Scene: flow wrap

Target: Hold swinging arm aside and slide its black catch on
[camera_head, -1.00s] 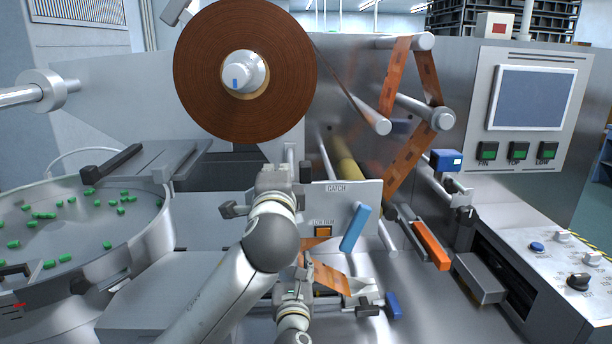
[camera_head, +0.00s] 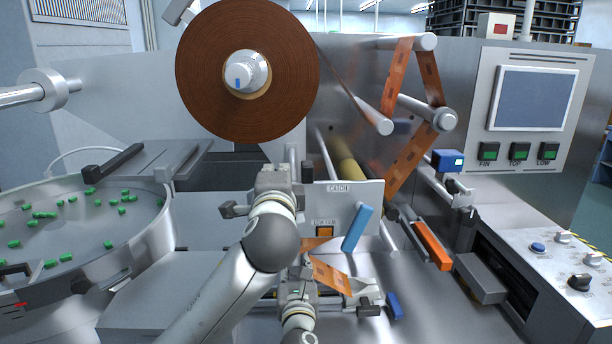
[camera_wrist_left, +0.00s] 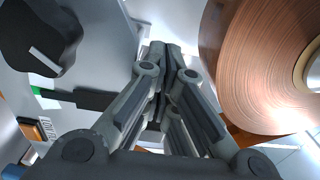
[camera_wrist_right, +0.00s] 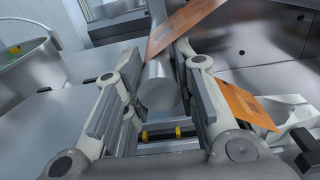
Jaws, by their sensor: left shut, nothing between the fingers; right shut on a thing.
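My left gripper (camera_head: 277,178) is in front of the machine's upright plate, left of the CATCH label (camera_head: 338,188). Its fingers are shut and empty in the left wrist view (camera_wrist_left: 163,60). A small black block (camera_head: 307,171), apparently the catch, stands just right of it above the label; whether they touch cannot be told. My right gripper (camera_head: 298,292) is low by the orange film. The right wrist view shows its fingers closed around a grey metal roller (camera_wrist_right: 160,92), apparently part of the swinging arm. The arm's link is mostly hidden.
A large brown film roll (camera_head: 205,70) hangs above my left gripper. A bowl (camera_head: 160,215) with green pieces stands left. Film (camera_head: 408,165) runs over rollers at right.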

